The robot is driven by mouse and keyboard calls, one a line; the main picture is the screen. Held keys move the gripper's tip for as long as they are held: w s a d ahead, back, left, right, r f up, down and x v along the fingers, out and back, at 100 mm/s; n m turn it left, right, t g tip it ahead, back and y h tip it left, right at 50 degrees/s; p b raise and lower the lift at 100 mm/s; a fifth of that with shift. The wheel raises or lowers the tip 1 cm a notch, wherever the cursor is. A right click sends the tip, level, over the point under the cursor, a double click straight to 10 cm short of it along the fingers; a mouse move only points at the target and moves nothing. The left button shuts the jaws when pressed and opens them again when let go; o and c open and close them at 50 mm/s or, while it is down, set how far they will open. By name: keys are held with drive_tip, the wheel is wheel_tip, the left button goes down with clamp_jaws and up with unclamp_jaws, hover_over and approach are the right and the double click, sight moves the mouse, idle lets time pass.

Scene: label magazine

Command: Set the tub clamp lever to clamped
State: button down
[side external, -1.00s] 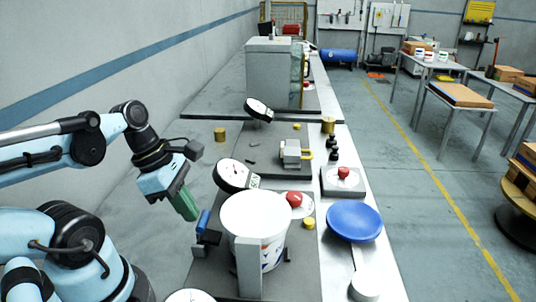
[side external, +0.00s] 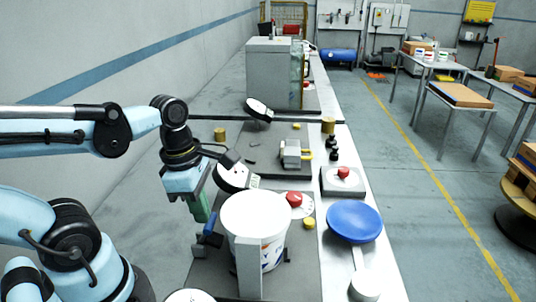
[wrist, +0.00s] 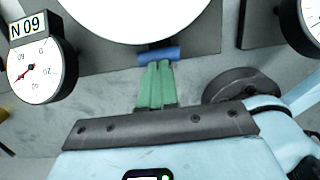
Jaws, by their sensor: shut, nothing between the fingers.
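The white tub (side external: 255,215) stands on a dark base plate in the side external view. Its round top also fills the upper part of the wrist view (wrist: 140,12). The clamp lever has a blue handle (side external: 209,230) just left of the tub. In the wrist view the blue handle (wrist: 172,53) lies across my fingertips, beside the tub rim. My gripper (side external: 202,218) has green fingers, pressed together and empty, pointing down at the handle. They appear at or touching the handle; the exact contact is unclear. The lever's pivot is mostly hidden.
A dial gauge (side external: 233,176) stands just behind my gripper; a dial marked N 09 (wrist: 34,72) is in the wrist view. A red button (side external: 294,199) and a blue dish (side external: 354,223) are right of the tub. A grey upright block (side external: 248,266) stands before the tub.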

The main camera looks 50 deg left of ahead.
drive_tip(key=shift+w+d, duration=0.25)
drive_tip(key=shift+w, duration=0.05)
drive_tip(key=s+a+r, duration=0.3)
drive_tip(key=r, duration=1)
wheel_tip(320, 180, down, 13)
drive_tip(key=w+d, duration=0.2)
drive_tip(key=shift+w+d, duration=0.2)
drive_tip(key=shift+d, duration=0.1)
idle(0.5)
idle(0.3)
drive_tip(key=shift+w+d+f, duration=0.35)
drive_tip(key=shift+w+d, duration=0.1)
drive_tip(key=shift+w, duration=0.05)
